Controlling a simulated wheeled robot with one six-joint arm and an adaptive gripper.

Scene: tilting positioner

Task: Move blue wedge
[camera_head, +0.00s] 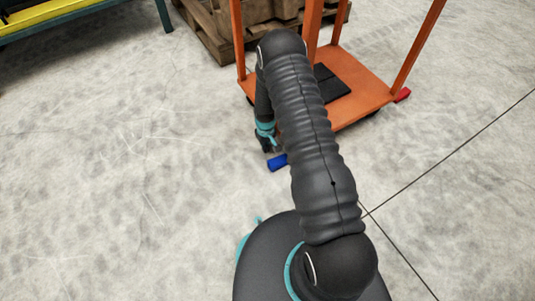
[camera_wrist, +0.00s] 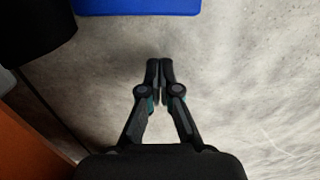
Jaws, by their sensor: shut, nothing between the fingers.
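The blue wedge (camera_head: 277,162) lies on the concrete floor beside the orange cart, partly hidden by my arm in the head view. In the wrist view the blue wedge (camera_wrist: 138,6) shows only in part, cut off by the top edge. My gripper (camera_wrist: 159,62) is shut and empty, with its fingertips together over bare floor. A gap of floor shows between the fingertips and the wedge in that view. In the head view my gripper (camera_head: 267,146) is small and dark, close to the wedge; its fingers are hard to make out there.
An orange cart (camera_head: 365,88) with upright posts stands close to the arm, with a black flat item (camera_head: 330,83) on its deck. A red block (camera_head: 402,95) lies by its right side. A wooden pallet (camera_head: 215,38) stands behind. A yellow and green rack (camera_head: 60,18) is at top left. Floor at left is clear.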

